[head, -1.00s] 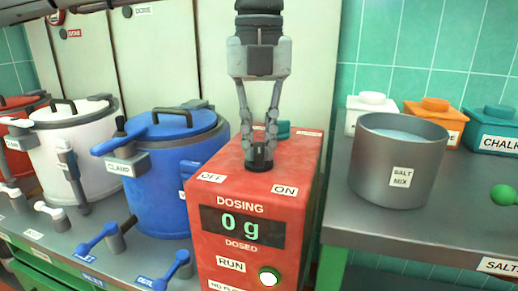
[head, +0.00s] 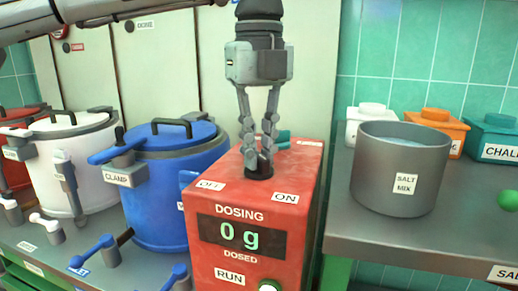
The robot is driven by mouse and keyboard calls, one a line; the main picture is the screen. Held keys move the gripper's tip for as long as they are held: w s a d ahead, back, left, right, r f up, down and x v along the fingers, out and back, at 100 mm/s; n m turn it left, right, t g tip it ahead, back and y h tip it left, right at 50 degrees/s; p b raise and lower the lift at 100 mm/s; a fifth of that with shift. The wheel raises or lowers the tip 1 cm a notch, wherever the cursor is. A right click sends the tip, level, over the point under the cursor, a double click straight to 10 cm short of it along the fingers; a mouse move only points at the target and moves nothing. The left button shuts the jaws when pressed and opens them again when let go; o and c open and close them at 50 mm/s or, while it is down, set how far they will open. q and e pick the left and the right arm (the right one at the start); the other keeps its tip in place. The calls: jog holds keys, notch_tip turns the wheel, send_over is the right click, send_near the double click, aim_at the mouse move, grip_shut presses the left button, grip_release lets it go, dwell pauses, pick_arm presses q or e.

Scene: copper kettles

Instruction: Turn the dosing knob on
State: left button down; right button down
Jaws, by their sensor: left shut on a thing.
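The red dosing box (head: 225,208) stands in the middle of the head view. Its front display (head: 240,236) reads 0 g, between the words DOSING and DOSED. The small black dosing knob (head: 262,172) sits on its top, behind the OFF label (head: 210,185) at left and the ON label (head: 286,198) at right. My left gripper (head: 258,155) points straight down from above and is shut on the knob, its fingertips hiding part of it. My right gripper is not in view.
A blue kettle (head: 165,215) with a clamp stands close left of the box, with white (head: 85,165) and red kettles beyond. A steel SALT MIX pot (head: 375,190) stands on the right counter. A round button (head: 268,287) is beside RUN.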

aim_at(259, 155)
pick_arm(q)
jog(key=c, duration=1.5)
grip_release()
jog(key=shift+c, duration=0.2)
jog(key=shift+r, duration=0.1)
notch_tip(259, 155, up, 12)
